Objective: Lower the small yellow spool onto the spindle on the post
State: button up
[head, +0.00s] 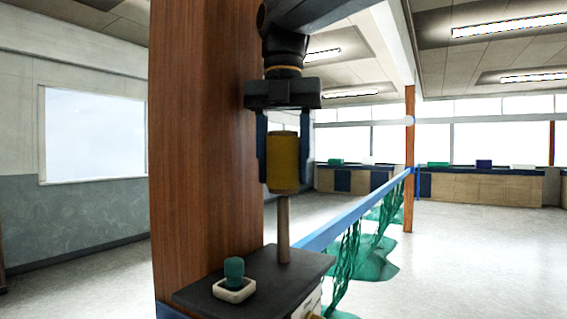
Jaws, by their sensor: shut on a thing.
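The small yellow spool (283,162) is upright between the fingers of my gripper (283,160), which points down and is shut on it. The spindle (284,230) is a light wooden rod standing upright on a dark shelf (322,262) fixed at the wooden post (205,150). The spool is directly above the spindle in the head view, and its lower end meets the spindle's top in the picture. I cannot tell whether the spindle's tip is inside the spool or behind or below it.
A blue rail (350,218) with green netting (375,262) runs back to a far post (409,160). Open floor lies to the right.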

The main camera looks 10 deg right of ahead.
aim_at(283, 196)
dwell(0.4)
jog(key=shift+f+b, duration=3.8)
jog(key=shift+f, duration=2.15)
jog(key=o, duration=1.2)
notch_tip(283, 196, up, 7)
jog(key=shift+r+b, duration=0.15)
jog(key=shift+b, duration=0.15)
jog(key=shift+r, duration=0.25)
